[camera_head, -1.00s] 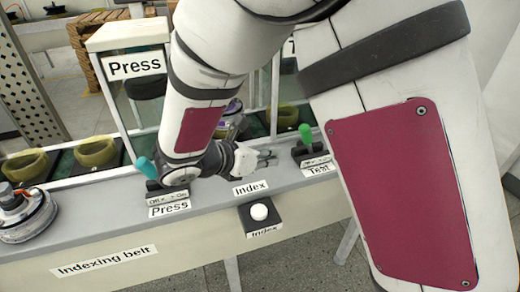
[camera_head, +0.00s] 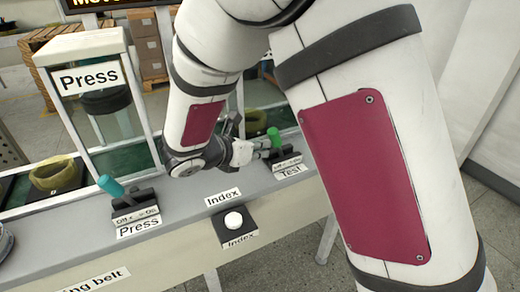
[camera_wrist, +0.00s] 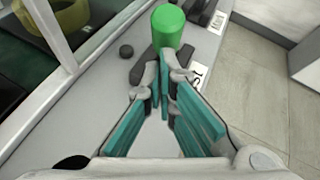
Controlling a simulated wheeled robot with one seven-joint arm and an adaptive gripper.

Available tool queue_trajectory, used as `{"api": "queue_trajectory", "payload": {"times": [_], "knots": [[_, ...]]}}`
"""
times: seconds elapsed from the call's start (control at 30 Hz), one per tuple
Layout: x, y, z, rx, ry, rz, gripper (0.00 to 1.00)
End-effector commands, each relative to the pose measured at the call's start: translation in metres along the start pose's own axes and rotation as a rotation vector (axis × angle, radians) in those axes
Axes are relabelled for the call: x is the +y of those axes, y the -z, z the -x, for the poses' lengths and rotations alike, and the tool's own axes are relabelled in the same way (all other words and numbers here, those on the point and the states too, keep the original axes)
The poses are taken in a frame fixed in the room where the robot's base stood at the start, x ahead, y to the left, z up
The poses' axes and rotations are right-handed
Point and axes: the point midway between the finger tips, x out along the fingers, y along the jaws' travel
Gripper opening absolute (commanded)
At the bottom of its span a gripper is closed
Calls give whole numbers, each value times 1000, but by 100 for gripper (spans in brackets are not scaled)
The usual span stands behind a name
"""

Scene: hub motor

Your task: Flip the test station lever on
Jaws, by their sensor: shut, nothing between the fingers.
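The test station lever (camera_head: 273,136) has a green handle and stands on a dark base above the "Test" label (camera_head: 290,171). In the wrist view the green handle (camera_wrist: 168,26) is just beyond my fingertips, near the top of the picture. My gripper (camera_head: 262,150) is shut and empty, at the left side of the lever base. It also shows in the wrist view (camera_wrist: 164,66), with its tips close to the handle's foot. I cannot tell whether they touch it. Part of the lever base is hidden behind the fingers.
The press lever (camera_head: 111,187) with a teal handle stands to the left, by the "Press" label. The white index button (camera_head: 233,220) sits on the front edge. Glass panels and the belt with a yellow-green ring (camera_head: 57,175) lie behind. The grey ledge (camera_head: 185,213) between the levers is clear.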

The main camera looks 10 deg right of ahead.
Motion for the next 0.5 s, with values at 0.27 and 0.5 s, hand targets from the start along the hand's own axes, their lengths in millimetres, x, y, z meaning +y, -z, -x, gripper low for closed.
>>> {"api": "queue_trajectory", "payload": {"times": [0.27, 0.5], "knots": [[-3, -6, 0, 45, -14, -17, 0], [-4, -8, -2, 75, -26, -28, 0]]}}
